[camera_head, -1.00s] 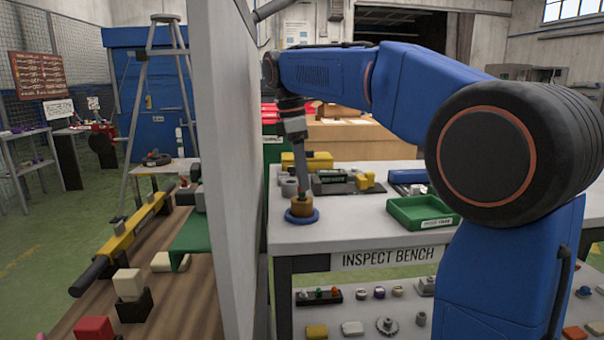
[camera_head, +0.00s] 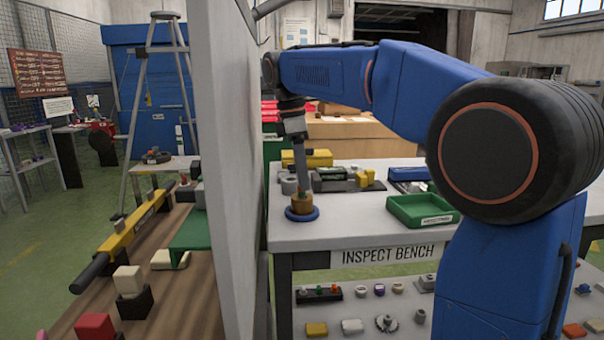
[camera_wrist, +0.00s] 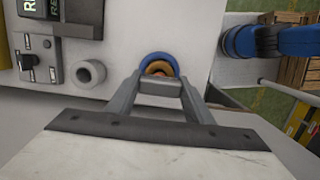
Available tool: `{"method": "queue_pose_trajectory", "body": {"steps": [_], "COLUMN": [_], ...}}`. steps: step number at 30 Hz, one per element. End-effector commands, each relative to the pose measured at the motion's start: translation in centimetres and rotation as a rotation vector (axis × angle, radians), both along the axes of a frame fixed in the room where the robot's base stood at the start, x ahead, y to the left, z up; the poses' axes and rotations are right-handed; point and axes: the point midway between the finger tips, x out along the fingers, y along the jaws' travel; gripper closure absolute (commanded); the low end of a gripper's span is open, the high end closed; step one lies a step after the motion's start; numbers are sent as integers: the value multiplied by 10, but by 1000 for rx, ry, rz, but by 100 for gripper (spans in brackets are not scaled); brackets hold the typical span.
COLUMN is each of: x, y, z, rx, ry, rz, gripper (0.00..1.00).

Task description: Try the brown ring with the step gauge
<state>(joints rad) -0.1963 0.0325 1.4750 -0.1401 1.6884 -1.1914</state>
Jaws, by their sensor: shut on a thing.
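The brown ring (camera_head: 302,206) is low over the left front part of the inspect bench. Directly under it is a wide blue round base (camera_head: 302,216), which looks like the bottom of the step gauge. My gripper (camera_head: 302,192) points down and is shut on the brown ring. In the wrist view, the fingertips (camera_wrist: 160,77) are at the brown ring (camera_wrist: 158,66), inside the blue rim (camera_wrist: 150,58). A small orange patch shows near its middle. The ring seems to be around the gauge; its seating depth is hidden by my fingers.
A grey hollow cylinder (camera_wrist: 88,73) stands close beside the gauge. A dark device (camera_wrist: 60,14) is beyond it. A green tray (camera_head: 422,210) is at the right on the inspect bench (camera_head: 360,232). A tall pale panel (camera_head: 228,170) stands close on the left.

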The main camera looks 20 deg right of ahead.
Motion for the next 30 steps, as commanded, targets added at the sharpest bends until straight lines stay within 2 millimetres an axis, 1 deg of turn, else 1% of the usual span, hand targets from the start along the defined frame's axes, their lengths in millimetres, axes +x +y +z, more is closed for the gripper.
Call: {"method": "queue_pose_trajectory", "body": {"steps": [15, 30], "x": [0, 0], "y": [0, 0], "z": [-7, -7], "rx": [0, 0], "ry": [0, 0], "rz": [0, 0], "gripper": [79, 79]}}
